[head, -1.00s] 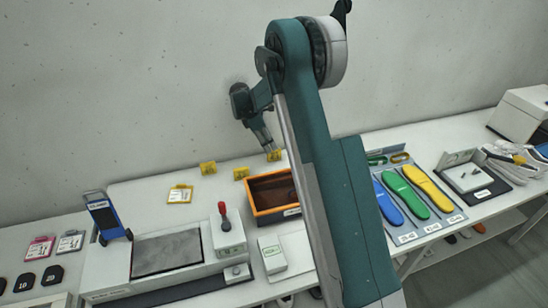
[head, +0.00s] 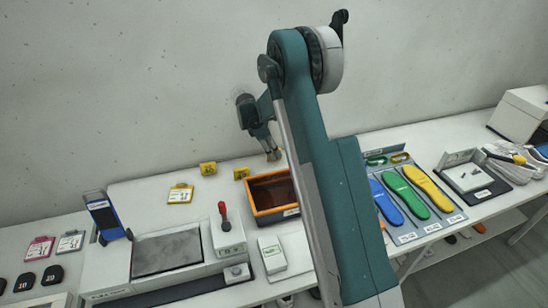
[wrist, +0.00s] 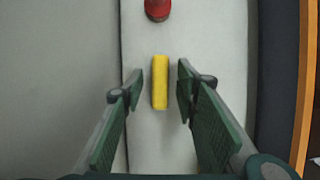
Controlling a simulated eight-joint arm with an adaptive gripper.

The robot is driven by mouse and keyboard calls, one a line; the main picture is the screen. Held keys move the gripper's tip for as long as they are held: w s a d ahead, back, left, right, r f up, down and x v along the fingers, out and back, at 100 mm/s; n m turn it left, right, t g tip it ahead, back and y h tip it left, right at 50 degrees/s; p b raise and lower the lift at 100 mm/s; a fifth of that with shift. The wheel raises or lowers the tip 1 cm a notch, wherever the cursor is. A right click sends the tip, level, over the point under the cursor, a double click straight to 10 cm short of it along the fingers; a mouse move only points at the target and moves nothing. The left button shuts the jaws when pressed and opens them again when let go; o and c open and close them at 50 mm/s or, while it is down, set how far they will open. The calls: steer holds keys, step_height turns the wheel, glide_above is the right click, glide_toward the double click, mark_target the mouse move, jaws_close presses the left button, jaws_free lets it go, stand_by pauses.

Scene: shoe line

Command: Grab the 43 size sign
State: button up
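A yellow sign (wrist: 160,82) stands between the two fingers of my gripper (wrist: 160,80) in the wrist view, seen from above as a narrow bar. The fingers are open, with a gap on each side of it. In the head view my gripper (head: 272,156) is at the back of the table, behind the orange-rimmed bin. Two other small yellow signs stand to its left, one further left (head: 208,168) and one nearer (head: 241,173). Their numbers are too small to read for certain. The sign at my gripper is hidden in the head view.
The orange-rimmed bin (head: 256,206) stands in front of my gripper; its orange edge (wrist: 305,90) shows at right in the wrist view. A red object (wrist: 158,9) is just beyond the sign. The wall is close behind.

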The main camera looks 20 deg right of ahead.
steer(key=shift+d+f, duration=0.25)
steer(key=shift+f, duration=0.4)
steer(key=shift+c, duration=0.3)
jaws_close()
